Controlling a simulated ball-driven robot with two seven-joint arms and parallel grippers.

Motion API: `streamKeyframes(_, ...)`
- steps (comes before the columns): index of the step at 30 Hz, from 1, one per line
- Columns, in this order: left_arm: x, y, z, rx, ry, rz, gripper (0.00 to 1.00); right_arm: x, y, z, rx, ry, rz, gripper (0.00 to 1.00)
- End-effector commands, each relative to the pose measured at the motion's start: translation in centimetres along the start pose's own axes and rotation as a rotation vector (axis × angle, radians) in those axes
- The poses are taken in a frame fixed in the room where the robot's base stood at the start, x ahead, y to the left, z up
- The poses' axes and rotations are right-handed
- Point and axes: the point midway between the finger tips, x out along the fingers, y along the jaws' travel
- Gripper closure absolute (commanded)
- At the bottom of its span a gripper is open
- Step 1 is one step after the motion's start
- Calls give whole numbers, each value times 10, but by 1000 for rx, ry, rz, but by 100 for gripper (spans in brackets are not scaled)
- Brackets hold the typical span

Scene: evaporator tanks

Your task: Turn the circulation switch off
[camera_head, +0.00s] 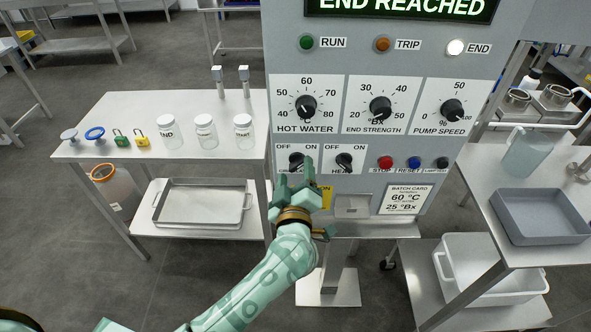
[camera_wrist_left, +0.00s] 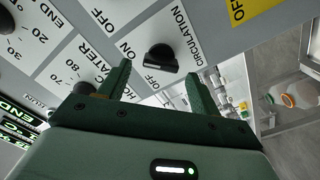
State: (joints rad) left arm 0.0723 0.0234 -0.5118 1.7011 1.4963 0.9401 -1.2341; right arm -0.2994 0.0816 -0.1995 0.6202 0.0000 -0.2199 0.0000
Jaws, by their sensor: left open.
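The circulation switch (camera_head: 296,160) is a black rotary knob with OFF and ON marks, on the left of the panel's lower row. It also shows in the left wrist view (camera_wrist_left: 160,58), beside its CIRCULATION label. I cannot tell surely which mark its pointer faces. My left gripper (camera_head: 297,180) is open and empty, just below the knob in the head view, hiding the label there. In the left wrist view its two fingers (camera_wrist_left: 160,88) stand apart with the knob beyond and between their tips. The remaining gap cannot be judged. My right gripper is out of view.
The heater switch (camera_head: 344,162) is close on the right. Red stop (camera_head: 385,162) and blue reset (camera_head: 414,162) buttons lie beyond it. The display (camera_head: 403,8) reads END REACHED; the END lamp (camera_head: 455,47) looks lit. Side tables (camera_head: 100,150) flank the panel.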

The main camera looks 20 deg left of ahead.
Motion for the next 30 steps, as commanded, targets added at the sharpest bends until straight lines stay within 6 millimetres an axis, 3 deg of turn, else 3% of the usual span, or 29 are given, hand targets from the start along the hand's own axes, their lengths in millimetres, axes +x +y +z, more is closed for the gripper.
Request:
streamKeyframes(6,20,-1,0,0,1,0,36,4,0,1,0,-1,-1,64)
streamKeyframes(14,21,0,0,0,1,0,36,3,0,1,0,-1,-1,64)
streamKeyframes(19,21,0,0,0,0,0,78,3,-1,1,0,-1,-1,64)
streamKeyframes(20,21,0,0,0,0,0,81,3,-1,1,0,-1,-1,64)
streamKeyframes(30,21,0,0,-34,-1,-1,81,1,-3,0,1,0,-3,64)
